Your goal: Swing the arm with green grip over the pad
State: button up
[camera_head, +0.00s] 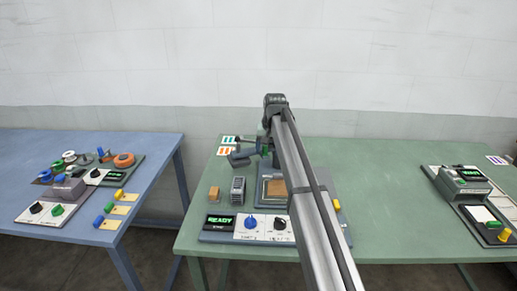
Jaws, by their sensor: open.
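The press (257,198) stands on the green table in front of me, partly behind my arm. Its brown pad (276,188) lies in a grey frame near the middle. A small green part (265,151), which looks like the green grip, shows just above and left of the pad. A dark grey piece (240,158), perhaps the swing arm, lies left of it. My gripper (264,144) is close to the green part, at the far end of my arm. My arm link covers most of it, so I cannot tell whether its open fingers touch or surround the grip.
A panel with a READY display (220,222), a blue knob (250,223) and a black knob (280,224) is at the press's front. A grey block (238,189) and a brown block (214,193) stand left. Another machine (466,185) is at right. A blue table (150,150) holds other devices.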

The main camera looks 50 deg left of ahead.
jog(key=shift+w+d, duration=0.25)
jog(key=shift+d, duration=0.45)
jog(key=shift+w+d, duration=0.3)
jog(key=shift+d, duration=0.15)
jog(key=shift+w+d, duration=0.3)
jog(key=shift+d, duration=0.15)
jog(key=shift+w+d, duration=0.1)
dwell(0.4)
